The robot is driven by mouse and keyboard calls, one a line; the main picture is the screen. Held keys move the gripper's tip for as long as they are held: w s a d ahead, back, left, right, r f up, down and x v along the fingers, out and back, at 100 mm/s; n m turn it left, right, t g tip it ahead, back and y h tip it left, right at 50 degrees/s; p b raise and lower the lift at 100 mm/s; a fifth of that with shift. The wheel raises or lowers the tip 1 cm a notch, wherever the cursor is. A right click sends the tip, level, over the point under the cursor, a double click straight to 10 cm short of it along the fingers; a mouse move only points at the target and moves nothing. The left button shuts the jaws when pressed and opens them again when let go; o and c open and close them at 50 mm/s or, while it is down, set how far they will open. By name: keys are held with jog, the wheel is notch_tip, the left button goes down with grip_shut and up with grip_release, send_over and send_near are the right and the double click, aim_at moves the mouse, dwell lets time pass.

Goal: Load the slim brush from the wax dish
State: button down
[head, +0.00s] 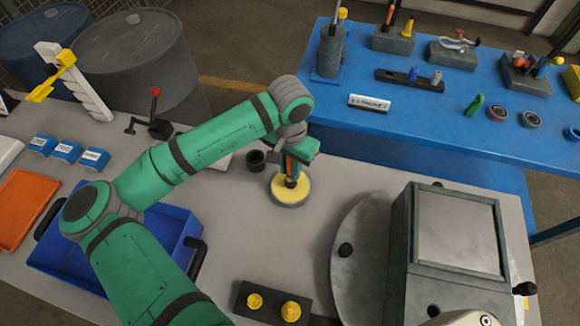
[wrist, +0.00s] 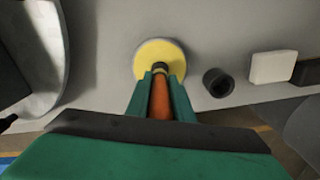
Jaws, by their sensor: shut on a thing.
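The wax dish (head: 279,197) is a round grey dish with a yellow top, standing on the grey table in the middle of the head view. It also shows in the wrist view (wrist: 150,53). My gripper (head: 289,168) is right above the dish and points down. It is shut on the slim brush, whose orange-brown handle (wrist: 160,100) lies between the green fingers in the wrist view. The brush's dark lower end (head: 291,182) is over the yellow wax and appears to touch it. Its very tip is hard to make out.
A small black cup (head: 256,160) stands just left of the dish. A blue tray (head: 180,228) lies to the left, under my arm. A black block with yellow knobs (head: 272,302) is in front, and a grey machine with a round plate (head: 357,250) stands at right.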

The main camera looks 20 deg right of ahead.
jog(key=shift+f, duration=0.4)
dwell(1.1)
jog(key=shift+r, duration=0.15)
jog(key=shift+r, duration=3.45)
